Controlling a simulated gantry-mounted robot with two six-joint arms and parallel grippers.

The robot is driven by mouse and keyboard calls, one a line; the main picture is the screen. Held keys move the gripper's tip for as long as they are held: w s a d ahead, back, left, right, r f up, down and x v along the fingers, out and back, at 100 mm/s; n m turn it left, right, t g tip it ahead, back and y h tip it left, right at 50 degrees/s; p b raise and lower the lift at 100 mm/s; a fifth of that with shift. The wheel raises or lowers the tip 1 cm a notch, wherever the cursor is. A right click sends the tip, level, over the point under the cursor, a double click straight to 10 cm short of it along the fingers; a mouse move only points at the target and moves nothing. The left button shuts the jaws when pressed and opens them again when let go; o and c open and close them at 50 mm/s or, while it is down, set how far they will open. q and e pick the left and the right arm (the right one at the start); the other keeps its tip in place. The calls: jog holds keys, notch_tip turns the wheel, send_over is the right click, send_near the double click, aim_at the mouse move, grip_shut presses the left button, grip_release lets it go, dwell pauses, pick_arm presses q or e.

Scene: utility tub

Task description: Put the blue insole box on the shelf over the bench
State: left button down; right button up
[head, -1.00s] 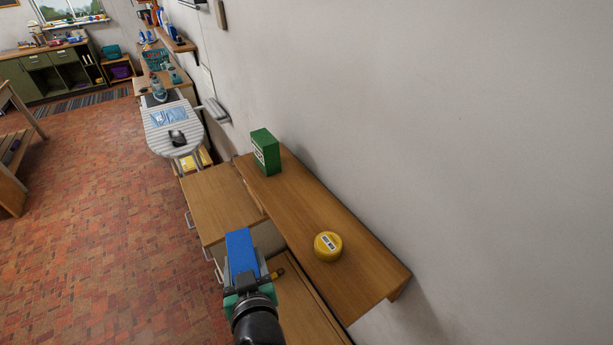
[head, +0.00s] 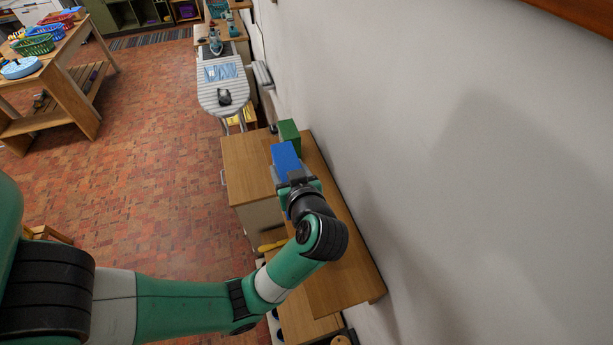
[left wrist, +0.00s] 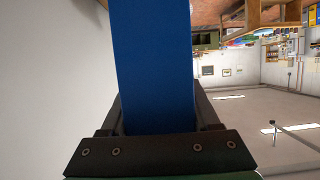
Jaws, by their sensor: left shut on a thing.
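The blue insole box (head: 285,156) is held in my left gripper (head: 293,177), which is shut on it. In the left wrist view the box (left wrist: 153,60) stretches away between the fingers (left wrist: 158,125). The wooden shelf (head: 345,258) runs along the wall. In the head view the box overlaps the shelf's left edge, near a green box (head: 289,131) at its far end. I cannot tell how high the box is above the shelf or whether they touch. The wooden bench top (head: 246,160) lies left of the shelf. My right gripper is not in view.
My left arm hides part of the shelf, and the yellow tin seen earlier does not show. The white wall (head: 450,150) borders the shelf on the right. An ironing board (head: 222,94) stands beyond the bench. The near shelf end looks clear.

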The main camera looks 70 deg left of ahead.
pick_arm(q)
jog(key=w+a+f, duration=0.6)
jog(key=f, duration=0.4)
jog(key=shift+f, duration=0.3)
jog(key=shift+f, duration=0.15)
jog(key=shift+c, duration=0.6)
grip_release()
